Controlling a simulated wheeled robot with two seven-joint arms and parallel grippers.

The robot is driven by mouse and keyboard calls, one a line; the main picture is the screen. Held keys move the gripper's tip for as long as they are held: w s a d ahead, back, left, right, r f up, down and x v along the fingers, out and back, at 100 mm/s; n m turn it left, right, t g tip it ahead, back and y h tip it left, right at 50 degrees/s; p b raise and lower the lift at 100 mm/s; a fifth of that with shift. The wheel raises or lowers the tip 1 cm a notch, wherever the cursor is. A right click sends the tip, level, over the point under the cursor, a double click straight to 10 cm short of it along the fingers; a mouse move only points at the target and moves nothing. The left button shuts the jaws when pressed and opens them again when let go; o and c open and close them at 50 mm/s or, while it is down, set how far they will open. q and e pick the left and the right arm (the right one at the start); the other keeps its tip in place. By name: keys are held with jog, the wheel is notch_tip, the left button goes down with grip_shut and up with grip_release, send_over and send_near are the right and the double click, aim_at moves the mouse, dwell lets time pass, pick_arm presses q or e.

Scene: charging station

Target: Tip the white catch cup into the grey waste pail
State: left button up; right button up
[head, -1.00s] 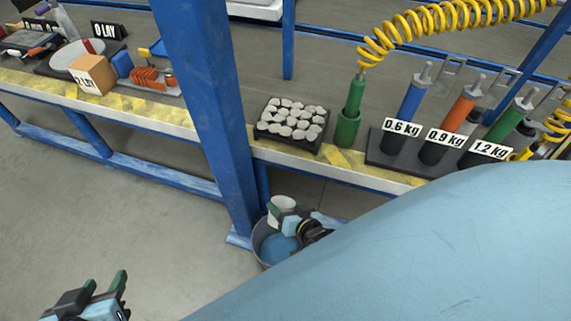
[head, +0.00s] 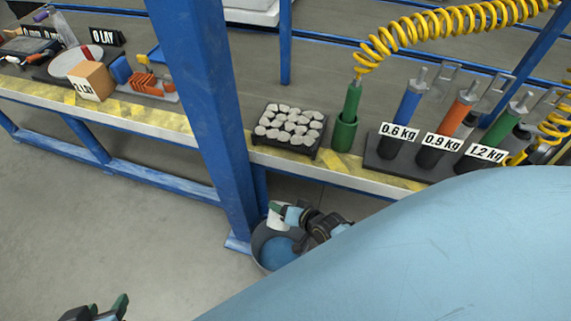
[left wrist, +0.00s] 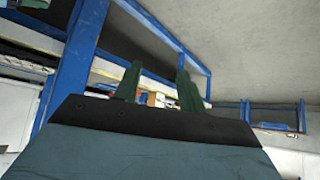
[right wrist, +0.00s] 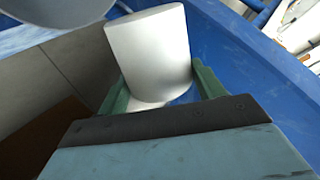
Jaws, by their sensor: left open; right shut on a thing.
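The white catch cup (head: 275,218) is in my right gripper (head: 285,211), over the grey waste pail (head: 257,248). The cup looks tilted, and its opening is not visible in the head view. In the right wrist view the cup (right wrist: 150,55) sits between the two green fingers of my right gripper (right wrist: 158,90). The pail stands on the floor below the table edge, with blue inside it; my right arm hides part of its rim. My left gripper (head: 106,310) is open and empty at the bottom left, partly cut off; its spread fingers (left wrist: 156,85) show in the left wrist view.
A blue post (head: 200,110) rises just left of the pail. The table edge (head: 340,175) with yellow tape runs above it. A tray of pale pieces (head: 288,127), a green holder (head: 346,130) and weight-labelled tools (head: 440,140) stand on the table. Open floor (head: 110,230) lies left.

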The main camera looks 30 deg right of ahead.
jog(key=shift+w+d+f+m+g+y+b, duration=0.2)
jog(key=shift+d+m+g+y+b, duration=0.1)
jog(key=shift+y, duration=0.1)
jog(key=shift+f+b, duration=0.1)
jog(key=shift+b, duration=0.2)
jog(key=shift+w+d+f+m+g+y+b, duration=0.1)
jog(key=shift+w+d+m+g+y+b, duration=0.1)
jog(key=shift+m+g+y+b, duration=0.25)
jog(key=shift+w+d+f+b, duration=0.1)
jog(key=shift+b, duration=0.45)
pick_arm(q)
jog(key=w+d+r+t+h, duration=0.2)
jog(key=w+r+t, duration=0.1)
jog(key=r+t, duration=0.3)
jog(key=w+d+r+t+h+b, duration=0.1)
jog(key=w+d+r+t+h, duration=0.1)
jog(key=r+t, duration=0.5)
jog(key=shift+w+d+r+m+h, duration=0.3)
jog(key=shift+w+d+r, duration=0.4)
jog(key=shift+r, duration=1.5)
pick_arm(e)
jog(key=shift+w+d+f+g+y, duration=0.1)
jog(key=shift+d+g+y, duration=0.05)
jog(key=shift+g+y, duration=0.15)
